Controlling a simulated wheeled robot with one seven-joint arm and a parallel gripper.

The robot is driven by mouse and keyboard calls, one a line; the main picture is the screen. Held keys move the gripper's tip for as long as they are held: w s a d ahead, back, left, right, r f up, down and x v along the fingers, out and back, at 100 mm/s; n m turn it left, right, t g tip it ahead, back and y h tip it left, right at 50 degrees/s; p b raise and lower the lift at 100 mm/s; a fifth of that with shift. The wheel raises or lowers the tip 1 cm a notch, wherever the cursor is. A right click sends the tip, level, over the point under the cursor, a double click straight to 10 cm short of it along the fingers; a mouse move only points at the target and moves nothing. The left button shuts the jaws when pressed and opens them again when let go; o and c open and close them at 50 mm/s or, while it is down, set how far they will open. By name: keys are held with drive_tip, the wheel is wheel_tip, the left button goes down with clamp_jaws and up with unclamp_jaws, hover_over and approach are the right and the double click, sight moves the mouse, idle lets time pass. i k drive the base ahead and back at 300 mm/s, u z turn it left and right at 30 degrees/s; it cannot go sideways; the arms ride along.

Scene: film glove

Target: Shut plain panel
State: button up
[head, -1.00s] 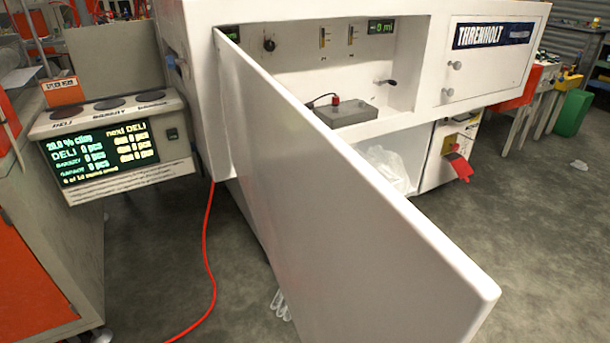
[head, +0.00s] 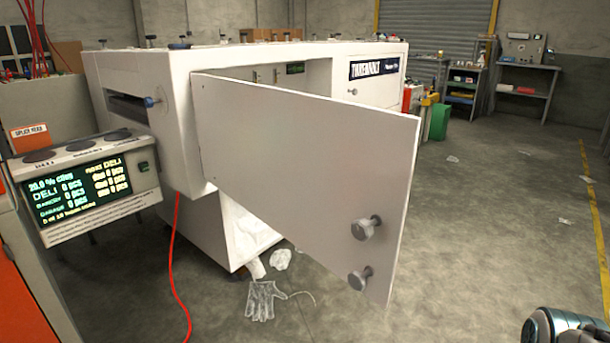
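The plain panel (head: 290,160) is a white, unlabelled door in the middle of the head view. It stands swung wide open, hinged at its left edge on the white machine (head: 150,75). Its outer face is toward me. Two round grey knobs, an upper one (head: 366,228) and a lower one (head: 360,278), sit near its free right edge. The panel hides most of the compartment behind it. A grey and dark piece of my arm shows at the bottom right corner, apart from the panel. My gripper's fingers are not in view.
A second door labelled THRENHOLT (head: 374,85) is shut. A display console (head: 85,180) stands at the left, with a red cable (head: 172,265) running to the floor. A clear glove (head: 265,300) lies below the panel. The floor (head: 480,220) at the right is mostly open.

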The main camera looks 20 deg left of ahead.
sight(308, 166)
drive_tip(key=u, duration=1.4)
drive_tip(key=i, duration=1)
drive_tip(key=u, duration=0.75)
drive_tip(key=k, duration=1.2)
drive_tip(key=z, duration=0.95)
